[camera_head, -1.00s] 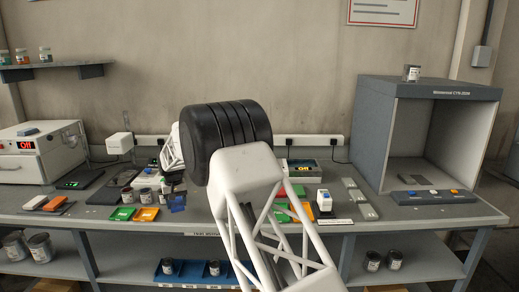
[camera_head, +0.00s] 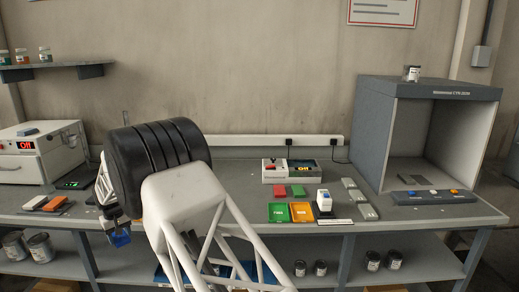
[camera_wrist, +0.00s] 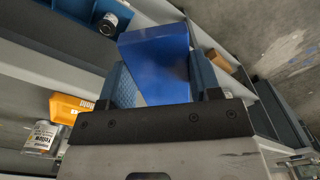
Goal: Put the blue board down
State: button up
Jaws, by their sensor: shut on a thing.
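The blue board (camera_wrist: 158,62) is in my gripper (camera_wrist: 165,88), pinched between the two blue-padded fingers in the wrist view. In the head view the blue board (camera_head: 119,237) shows at the lower left, below my black wrist, at about the bench's front edge. My gripper (camera_head: 112,222) is mostly hidden behind my wrist there. I cannot tell whether the board touches anything.
A green card (camera_head: 278,212) and an orange card (camera_head: 302,212) lie on the bench (camera_head: 420,213), near a small white device (camera_head: 323,201). A grey booth (camera_head: 371,140) stands at right.

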jog(key=d+f+m, duration=0.3)
jog(key=d+f, duration=1.1)
jog(key=d, duration=0.3)
jog(key=d+f+m, duration=0.2)
jog(key=d+f, duration=1.2)
jog(key=d, duration=0.2)
jog(key=d+f+m, duration=0.2)
jog(key=d, duration=1.7)
jog(key=w+d+f+m, duration=0.1)
jog(key=d+f+m, duration=0.1)
jog(key=d, duration=1.7)
jog(key=shift+w, duration=0.1)
notch_tip(320, 180, up, 29)
jog(key=a+r, duration=0.8)
jog(key=r, duration=0.2)
jog(key=shift+a+r, duration=0.2)
jog(key=shift+r, duration=0.2)
